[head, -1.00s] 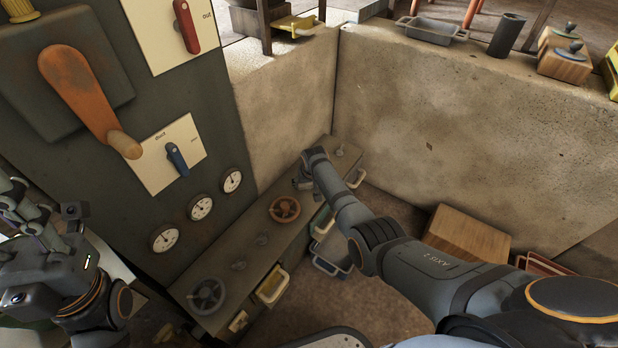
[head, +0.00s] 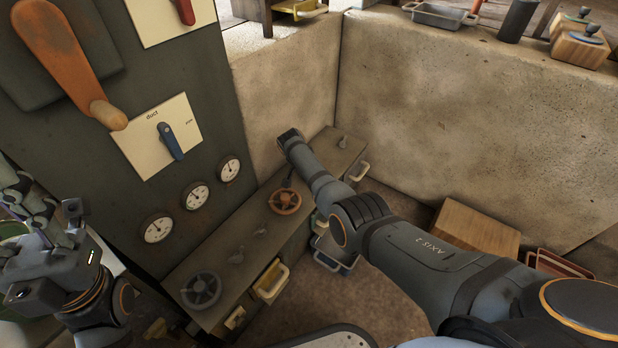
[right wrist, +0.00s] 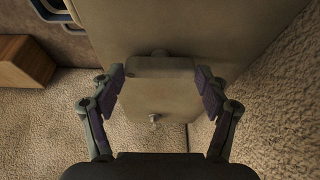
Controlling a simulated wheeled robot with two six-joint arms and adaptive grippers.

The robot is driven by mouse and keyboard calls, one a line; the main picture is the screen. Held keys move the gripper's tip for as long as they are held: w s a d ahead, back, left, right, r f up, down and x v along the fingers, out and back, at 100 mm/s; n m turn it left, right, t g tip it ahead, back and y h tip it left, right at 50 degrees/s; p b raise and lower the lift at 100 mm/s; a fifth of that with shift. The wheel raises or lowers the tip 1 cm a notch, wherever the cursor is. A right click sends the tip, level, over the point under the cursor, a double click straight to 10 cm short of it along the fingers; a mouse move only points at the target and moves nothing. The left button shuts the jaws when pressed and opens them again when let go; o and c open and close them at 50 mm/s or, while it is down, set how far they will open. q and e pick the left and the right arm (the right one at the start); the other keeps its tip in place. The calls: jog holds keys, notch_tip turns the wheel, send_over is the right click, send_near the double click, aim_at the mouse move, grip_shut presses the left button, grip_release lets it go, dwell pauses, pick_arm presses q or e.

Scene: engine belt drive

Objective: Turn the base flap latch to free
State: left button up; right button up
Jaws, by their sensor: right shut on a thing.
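In the right wrist view my right gripper (right wrist: 160,76) has one finger at each end of a short flat bar that looks like the base flap latch (right wrist: 160,66). It is shut on this bar, which lies crosswise in the picture. Below the bar is a beige flap or plate (right wrist: 140,100) with a small metal knob (right wrist: 153,118).
The low bench (head: 225,240) carries an orange handwheel (head: 285,201) and a grey handwheel (head: 201,290). A dark panel with gauges and a blue duct lever (head: 170,141) rises at left. A concrete wall (head: 460,130) stands behind. A wooden box (head: 475,230) sits on the floor.

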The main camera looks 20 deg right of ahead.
jog(key=shift+m, duration=0.3)
dwell(0.4)
jog(key=o, duration=1.1)
jog(key=shift+o, duration=0.2)
jog(key=v, duration=1.2)
jog(key=shift+w, duration=0.15)
